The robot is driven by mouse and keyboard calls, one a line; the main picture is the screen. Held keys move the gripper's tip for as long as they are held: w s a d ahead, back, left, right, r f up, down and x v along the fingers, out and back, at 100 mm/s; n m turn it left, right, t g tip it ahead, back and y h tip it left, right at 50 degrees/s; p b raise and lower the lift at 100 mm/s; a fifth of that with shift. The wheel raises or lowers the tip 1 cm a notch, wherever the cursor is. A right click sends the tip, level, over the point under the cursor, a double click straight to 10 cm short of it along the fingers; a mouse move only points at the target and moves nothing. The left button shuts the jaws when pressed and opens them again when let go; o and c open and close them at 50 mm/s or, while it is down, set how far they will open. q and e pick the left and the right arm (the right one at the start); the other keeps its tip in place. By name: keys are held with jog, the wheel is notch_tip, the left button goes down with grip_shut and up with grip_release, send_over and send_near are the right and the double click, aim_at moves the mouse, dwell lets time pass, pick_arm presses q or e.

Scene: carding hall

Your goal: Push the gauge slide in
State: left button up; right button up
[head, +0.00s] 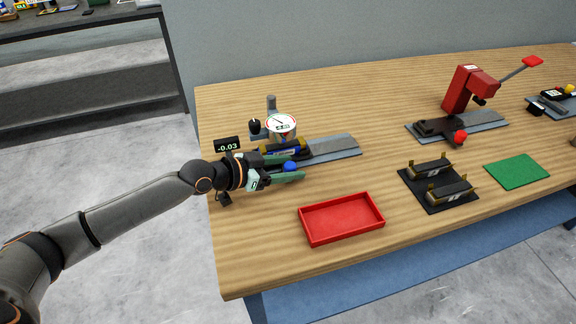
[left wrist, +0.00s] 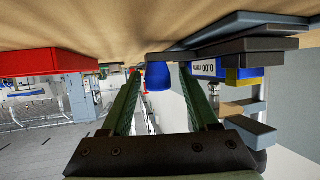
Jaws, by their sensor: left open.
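The gauge has a round white dial (head: 282,124) on a grey post, above a dark block on a grey slide rail (head: 335,147). A blue knob (head: 290,166) sits at the near side of the gauge. My left gripper (head: 296,168) is open, its green fingers on either side of the knob in the picture. In the left wrist view the blue knob (left wrist: 158,76) shows in the gap between the fingertips; I cannot tell whether either finger touches it. A label reading 0.00 mm (left wrist: 203,68) shows there upside down. My right gripper is out of view.
A small readout (head: 227,145) shows -0.03 behind my left wrist. A red tray (head: 341,219) lies in front. Right of it are a black fixture with two blocks (head: 437,203), a green mat (head: 517,171) and a red lever press (head: 465,90). Bare wood lies between.

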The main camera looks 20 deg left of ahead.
pick_arm(q)
jog(key=shift+o, duration=0.2)
jog(key=shift+d, duration=0.1)
jog(key=shift+r, duration=0.1)
jog(key=b+v, duration=0.1)
jog(key=v, duration=1)
jog(key=shift+s+a+r, duration=0.25)
jog(key=shift+s+a, duration=0.2)
jog(key=shift+a, duration=0.05)
